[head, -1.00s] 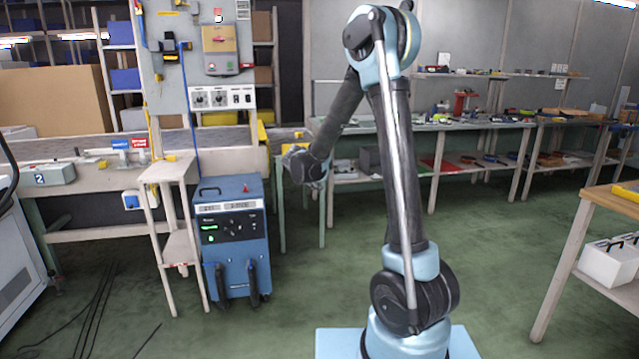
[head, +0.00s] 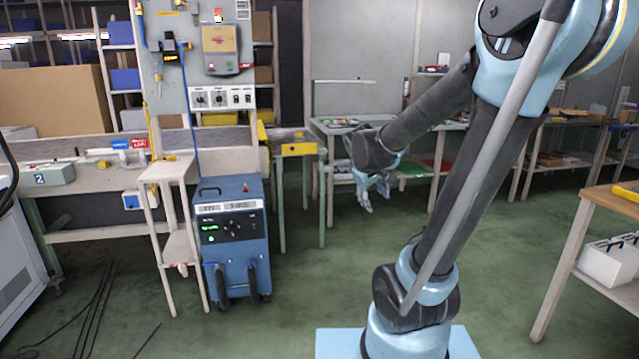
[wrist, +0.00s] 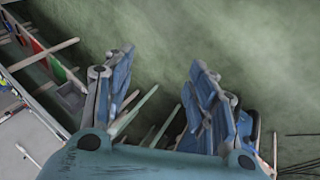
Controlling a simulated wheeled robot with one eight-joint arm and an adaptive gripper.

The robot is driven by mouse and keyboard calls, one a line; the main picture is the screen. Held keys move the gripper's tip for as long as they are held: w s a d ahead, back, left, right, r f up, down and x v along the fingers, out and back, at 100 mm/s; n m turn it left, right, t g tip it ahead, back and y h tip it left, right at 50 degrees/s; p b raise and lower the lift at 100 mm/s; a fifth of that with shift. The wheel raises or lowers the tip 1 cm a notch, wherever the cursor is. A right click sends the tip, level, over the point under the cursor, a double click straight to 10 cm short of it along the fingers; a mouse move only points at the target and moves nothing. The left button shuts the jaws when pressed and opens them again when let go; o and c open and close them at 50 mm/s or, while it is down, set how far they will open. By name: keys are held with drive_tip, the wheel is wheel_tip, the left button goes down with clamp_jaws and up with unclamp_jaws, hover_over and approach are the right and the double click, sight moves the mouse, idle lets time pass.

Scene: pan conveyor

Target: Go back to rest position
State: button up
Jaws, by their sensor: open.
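My gripper (head: 375,190) hangs in the air in the middle of the head view, pointing down above the green floor. It is in front of the back workbench and to the right of the blue machine. In the wrist view my gripper (wrist: 160,95) shows two blue fingers spread apart, with nothing between them but floor and bench legs farther off. My arm bends from its light blue base up to an elbow at the top right of the head view.
A blue machine (head: 234,245) stands on the floor beside a small white stand (head: 166,172). Workbenches line the back wall. A wooden-topped table (head: 615,204) with a white box (head: 608,262) stands at the right. The floor (head: 300,280) between is clear.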

drive_tip(key=s+f+m+g+y, duration=0.1)
drive_tip(key=s+f+m, duration=0.2)
drive_tip(key=s, duration=0.9)
drive_tip(key=s+d+f+m+g+y, duration=0.1)
drive_tip(key=s+f, duration=0.4)
drive_tip(key=s, duration=0.6)
drive_tip(key=shift+s+f+m+g+y, duration=0.2)
drive_tip(key=shift+s+m+g+y, duration=0.25)
drive_tip(key=shift+m+y, duration=0.4)
drive_tip(key=shift+w+d, duration=0.1)
drive_tip(key=shift+w+f, duration=0.2)
drive_tip(key=shift+w, duration=0.25)
idle(1.0)
